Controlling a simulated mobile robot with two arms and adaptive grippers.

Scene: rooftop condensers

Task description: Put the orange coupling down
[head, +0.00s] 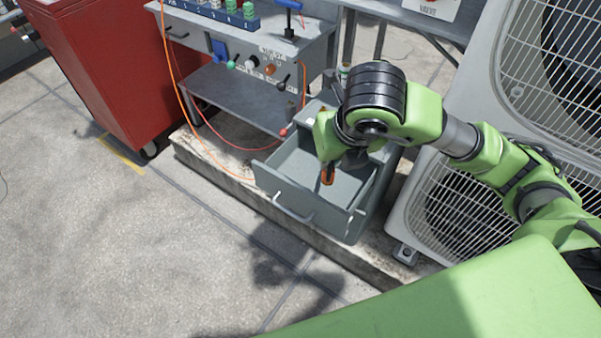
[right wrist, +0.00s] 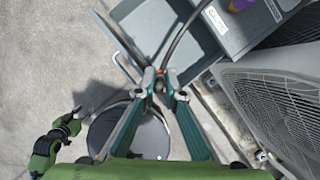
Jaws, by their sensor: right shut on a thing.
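My right gripper (head: 328,172) points down over the open grey drawer (head: 284,197) in the head view. It is shut on the orange coupling (head: 327,176), which shows as a small orange piece at the fingertips. In the right wrist view, the two teal fingers (right wrist: 161,76) meet on a sliver of orange, with the drawer's edge behind them. The fingers hide most of the coupling. I cannot tell how high it is above the drawer floor. A small green arm, seemingly my left one, shows at the lower left of the right wrist view; its gripper (right wrist: 76,113) is too small to read.
The drawer's visible floor is bare. A grey bench (head: 240,95) with knobs and an orange cable stands behind it. A red cabinet (head: 110,75) is at the left. A large condenser unit (head: 440,200) stands close on the right. The concrete floor in front is clear.

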